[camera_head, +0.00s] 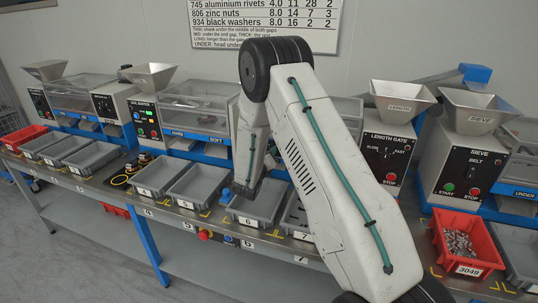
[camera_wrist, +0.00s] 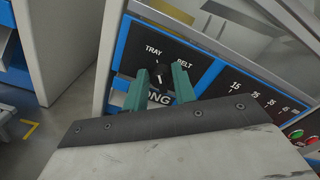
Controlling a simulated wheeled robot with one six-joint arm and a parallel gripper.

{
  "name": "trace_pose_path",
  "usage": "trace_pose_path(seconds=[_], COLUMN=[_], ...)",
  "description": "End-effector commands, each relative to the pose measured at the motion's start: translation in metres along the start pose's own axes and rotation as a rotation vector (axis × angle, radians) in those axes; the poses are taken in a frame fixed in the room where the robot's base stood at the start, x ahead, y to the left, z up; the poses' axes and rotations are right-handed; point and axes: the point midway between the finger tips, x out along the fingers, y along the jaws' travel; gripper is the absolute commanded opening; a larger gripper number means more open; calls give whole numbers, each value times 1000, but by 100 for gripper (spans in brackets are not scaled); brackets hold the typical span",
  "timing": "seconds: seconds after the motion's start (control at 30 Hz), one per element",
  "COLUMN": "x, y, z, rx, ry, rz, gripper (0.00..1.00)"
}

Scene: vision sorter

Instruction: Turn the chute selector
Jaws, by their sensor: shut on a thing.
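The chute selector (camera_wrist: 157,69) is a small black knob on a black panel with a blue frame in the wrist view. The words TRAY and BELT stand above it, to its left and right, and part of a word ending in "NG" shows below. My gripper (camera_wrist: 159,80) has its two green fingers on either side of the knob and is shut on it. The fingers partly hide the knob, and I cannot tell for sure which way its pointer is set. In the head view my arm crosses the middle of the bench and hides the selector and gripper.
To the right of the selector is a panel of numbers (camera_wrist: 248,100). Grey bins (camera_head: 257,207) line the bench front. A red bin (camera_head: 467,245) holds small metal parts. A LENGTH GATE machine (camera_head: 388,150) and a SIEVE machine (camera_head: 466,165) stand at the right.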

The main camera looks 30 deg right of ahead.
Motion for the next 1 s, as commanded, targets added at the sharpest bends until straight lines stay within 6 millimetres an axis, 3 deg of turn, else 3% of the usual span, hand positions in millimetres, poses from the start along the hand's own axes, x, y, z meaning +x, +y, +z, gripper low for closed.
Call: trace_pose_path(seconds=[0.7,0.73,1.0], x=[0,-1,0], y=[2,2,1], z=[1,1,0], rx=[-74,-74,-73], ry=[-2,-2,0], rz=[3,3,1], gripper=[4,35,36])
